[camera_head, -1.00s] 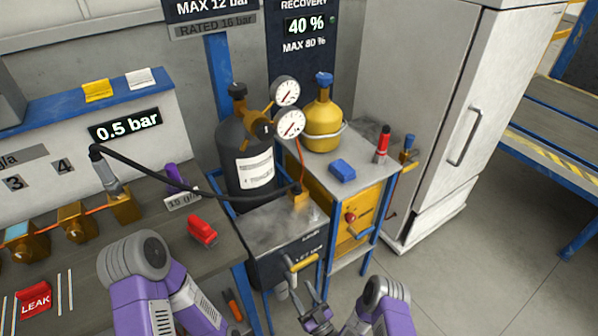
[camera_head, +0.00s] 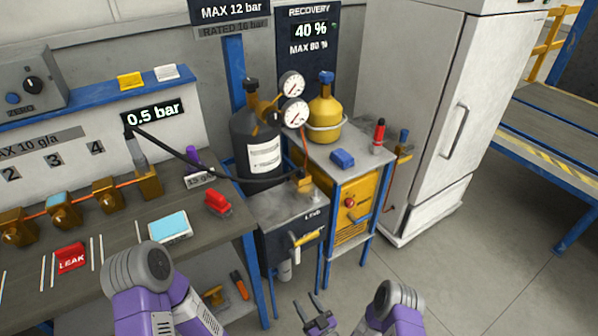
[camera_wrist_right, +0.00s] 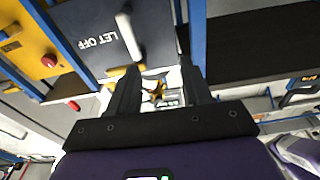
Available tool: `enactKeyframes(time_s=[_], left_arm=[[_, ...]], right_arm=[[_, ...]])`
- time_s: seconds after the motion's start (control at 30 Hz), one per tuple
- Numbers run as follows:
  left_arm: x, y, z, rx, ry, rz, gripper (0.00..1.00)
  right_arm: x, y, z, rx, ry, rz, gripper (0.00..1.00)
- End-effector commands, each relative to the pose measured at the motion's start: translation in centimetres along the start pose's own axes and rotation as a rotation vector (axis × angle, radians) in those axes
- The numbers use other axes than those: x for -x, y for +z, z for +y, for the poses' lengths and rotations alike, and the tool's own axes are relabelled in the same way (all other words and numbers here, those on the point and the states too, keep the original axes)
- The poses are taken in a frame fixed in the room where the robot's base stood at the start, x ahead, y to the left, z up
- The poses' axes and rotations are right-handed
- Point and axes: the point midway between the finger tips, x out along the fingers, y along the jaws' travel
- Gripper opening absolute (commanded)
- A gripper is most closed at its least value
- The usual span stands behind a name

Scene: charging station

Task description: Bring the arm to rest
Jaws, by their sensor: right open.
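My right gripper (camera_head: 317,312) is low at the bottom of the head view, in front of the dark LET OFF box (camera_head: 290,238) and its yellow-ended handle (camera_head: 307,239). Its two fingers are apart with nothing between them. In the right wrist view the open right gripper (camera_wrist_right: 162,80) points toward the LET OFF box (camera_wrist_right: 95,35), and its pale handle (camera_wrist_right: 130,38) lies beyond the fingers, apart from them. My left arm shows at the lower left of the head view, but its gripper is out of the picture.
The workbench (camera_head: 110,245) holds a red LEAK tag (camera_head: 71,258), a light blue-topped block (camera_head: 169,227) and a red clip-like piece (camera_head: 218,202). A dark cylinder (camera_head: 258,140) and a yellow cylinder (camera_head: 325,118) stand behind. Floor (camera_head: 460,270) at right is clear.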

Motion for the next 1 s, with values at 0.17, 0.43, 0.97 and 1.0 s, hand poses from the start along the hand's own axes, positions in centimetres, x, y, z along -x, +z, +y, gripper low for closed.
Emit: enactKeyframes(time_s=[0.17,0.43,0.97,1.0], left_arm=[[0.9,0.2,0.3,0.0,0.0,-0.003,0.43],[2.8,0.2,1.0,0.001,0.0,-0.003,0.43],[4.7,0.3,1.7,0.001,0.0,-0.003,0.43],[4.7,0.3,1.7,0.001,0.0,-0.003,0.43]], right_arm=[[0.2,0.5,1.2,-0.068,0.03,-0.229,0.49],[5.9,0.6,1.9,-0.325,0.157,-0.775,0.49],[20.5,-6.0,-4.4,-0.831,0.397,-1.465,0.49],[20.6,-6.0,-4.5,-0.835,0.398,-1.469,0.49]])
